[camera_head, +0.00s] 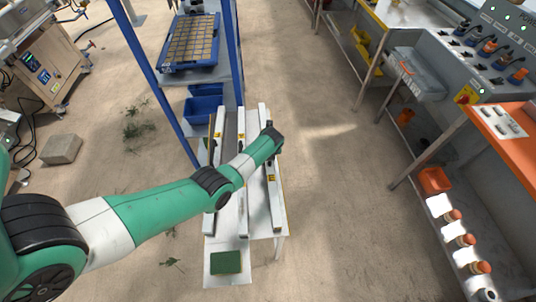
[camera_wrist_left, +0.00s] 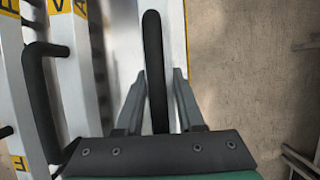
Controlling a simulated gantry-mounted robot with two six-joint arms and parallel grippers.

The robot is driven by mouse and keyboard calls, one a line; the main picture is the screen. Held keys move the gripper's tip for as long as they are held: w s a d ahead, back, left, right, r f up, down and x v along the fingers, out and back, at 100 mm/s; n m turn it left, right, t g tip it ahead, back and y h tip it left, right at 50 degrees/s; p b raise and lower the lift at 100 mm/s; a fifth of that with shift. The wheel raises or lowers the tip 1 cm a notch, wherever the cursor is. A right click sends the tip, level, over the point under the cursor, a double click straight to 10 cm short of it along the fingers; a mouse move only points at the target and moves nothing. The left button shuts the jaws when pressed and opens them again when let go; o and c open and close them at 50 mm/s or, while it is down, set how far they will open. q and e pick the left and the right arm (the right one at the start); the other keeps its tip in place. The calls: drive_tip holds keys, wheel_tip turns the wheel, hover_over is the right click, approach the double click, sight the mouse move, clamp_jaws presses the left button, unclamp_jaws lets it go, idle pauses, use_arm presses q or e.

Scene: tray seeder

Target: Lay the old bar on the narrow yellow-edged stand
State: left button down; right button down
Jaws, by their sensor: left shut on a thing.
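Several long white bars with yellow labels and black handles lie side by side on a narrow white stand (camera_head: 258,222) with yellow edging. The right-hand bar (camera_head: 275,205) lies under the end of my left arm. In the left wrist view, my left gripper (camera_wrist_left: 158,88) has its fingers on either side of the black handle (camera_wrist_left: 153,45) of a white bar (camera_wrist_left: 174,25) and is shut on it. The fingers are hidden by my wrist in the head view. I cannot tell from the labels which bar is the old one. My right gripper is out of view.
The middle bar (camera_head: 241,125) and left bar (camera_head: 218,130) are close beside the held one. A green pad (camera_head: 226,262) lies at the stand's near end. A blue rack (camera_head: 150,70) stands behind. Floor to the right (camera_head: 325,180) is clear up to the orange-topped bench (camera_head: 510,135).

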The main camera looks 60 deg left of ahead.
use_arm(q)
drive_tip(key=shift+f, duration=0.2)
drive_tip(key=shift+c, duration=2.2)
unclamp_jaws()
drive_tip(key=shift+w, duration=0.1)
drive_tip(key=p+v, duration=0.7)
drive_tip(key=v, duration=0.3)
drive_tip(key=shift+r, duration=0.4)
drive_tip(key=shift+d+r+p, duration=0.25)
drive_tip(key=shift+r+p, duration=0.15)
drive_tip(key=shift+s, duration=0.2)
